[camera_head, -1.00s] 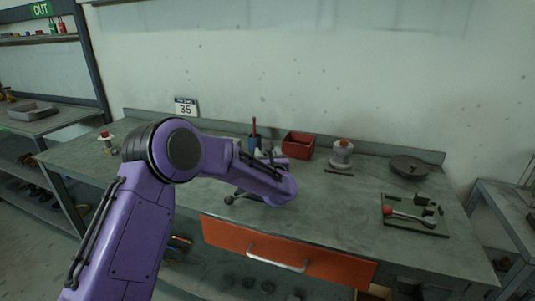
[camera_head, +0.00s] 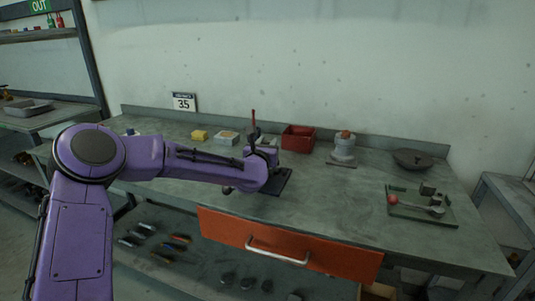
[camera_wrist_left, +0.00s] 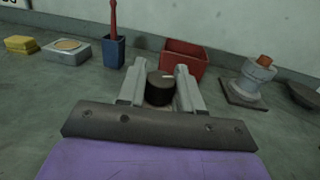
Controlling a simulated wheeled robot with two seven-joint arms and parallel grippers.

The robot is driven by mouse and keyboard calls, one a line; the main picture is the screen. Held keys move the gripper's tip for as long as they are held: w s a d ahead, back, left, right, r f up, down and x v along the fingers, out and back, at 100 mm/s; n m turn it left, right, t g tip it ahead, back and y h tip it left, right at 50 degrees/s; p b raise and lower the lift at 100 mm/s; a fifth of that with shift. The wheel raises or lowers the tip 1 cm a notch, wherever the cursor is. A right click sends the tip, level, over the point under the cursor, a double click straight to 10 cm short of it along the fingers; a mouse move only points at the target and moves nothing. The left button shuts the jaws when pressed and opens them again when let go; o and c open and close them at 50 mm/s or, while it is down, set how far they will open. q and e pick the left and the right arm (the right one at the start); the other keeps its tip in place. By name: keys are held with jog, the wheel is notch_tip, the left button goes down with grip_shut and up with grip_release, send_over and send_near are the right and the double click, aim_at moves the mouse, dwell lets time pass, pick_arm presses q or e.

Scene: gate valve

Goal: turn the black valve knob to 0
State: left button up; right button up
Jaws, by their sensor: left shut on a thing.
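The black valve knob (camera_wrist_left: 160,87) shows in the left wrist view, a short dark cylinder with a pale mark on its top. My left gripper (camera_wrist_left: 161,80) is shut on it, with one grey finger on each side. In the head view my left gripper (camera_head: 266,155) is over a dark base plate (camera_head: 284,184) on the bench. My purple arm and gripper hide the knob there. No readable scale or 0 mark shows around the knob. My right gripper is not in view.
Behind the gripper stand a blue holder with a red-handled tool (camera_wrist_left: 114,45), a red bin (camera_head: 298,138) and a grey flanged fitting (camera_head: 343,150). A tray (camera_head: 420,212) with parts lies at right. The bench between is clear. An orange drawer (camera_head: 285,243) is below.

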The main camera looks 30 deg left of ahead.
pick_arm(q)
jog(key=m+h+b, duration=0.2)
jog(key=h, duration=0.1)
jog(key=m+h+b, duration=0.1)
jog(key=h+b, duration=0.1)
jog(key=m+t+h+b, duration=0.1)
jog(key=m+h+b, duration=0.1)
jog(key=h, duration=0.1)
jog(key=shift+a+f+m+h+b, duration=0.2)
jog(key=shift+f+m+h+b, duration=0.1)
jog(key=shift+f+b, duration=0.1)
jog(key=h, duration=0.1)
jog(key=m+h+b, duration=0.1)
jog(key=shift+r+m+h, duration=0.2)
jog(key=shift+m+h, duration=0.1)
jog(key=shift+h, duration=0.1)
jog(key=shift+d+r+m+g+h, duration=0.1)
jog(key=shift+r+m+g+h, duration=0.15)
jog(key=shift+m+g+h, duration=0.5)
jog(key=shift+m+g+h+p, duration=0.7)
jog(key=shift+m+h, duration=0.45)
jog(key=shift+h, duration=0.6)
jog(key=shift+d+h, duration=0.1)
jog(key=shift+h, duration=0.2)
jog(key=shift+m+g, duration=0.25)
jog(key=shift+m, duration=0.05)
jog(key=shift+s, duration=0.1)
jog(key=o, duration=1)
